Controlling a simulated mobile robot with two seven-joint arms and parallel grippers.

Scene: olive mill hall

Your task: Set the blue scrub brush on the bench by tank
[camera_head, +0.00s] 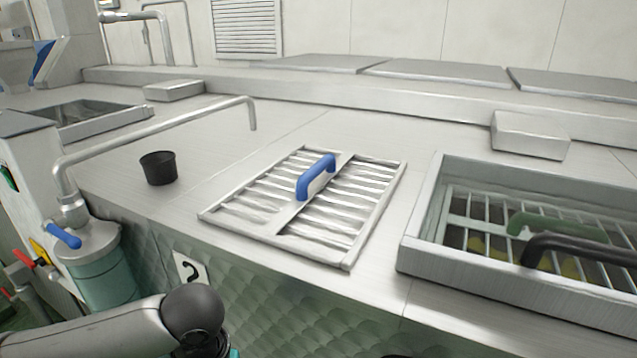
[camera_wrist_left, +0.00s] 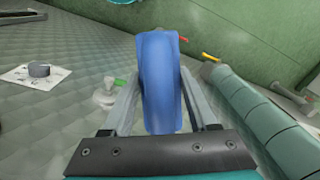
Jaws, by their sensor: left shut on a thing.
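A blue object, apparently the scrub brush (camera_wrist_left: 160,65), stands between the two fingers of my left gripper (camera_wrist_left: 158,100) in the left wrist view. The fingers are shut on it. In the head view my left arm comes in at the lower left; its gripper and the brush are below the picture edge. The steel bench (camera_head: 300,128) runs across the head view. A sunken tank (camera_head: 418,225) with a rack in it is at the right. My right gripper is not in view.
A slatted grate (camera_head: 345,250) with a blue handle (camera_head: 315,178) lies on the bench left of the tank. A black cup (camera_head: 158,168) and a bent steel pipe (camera_head: 160,132) are further left. Bare bench lies behind the grate. A steel block (camera_head: 530,136) stands behind the tank.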

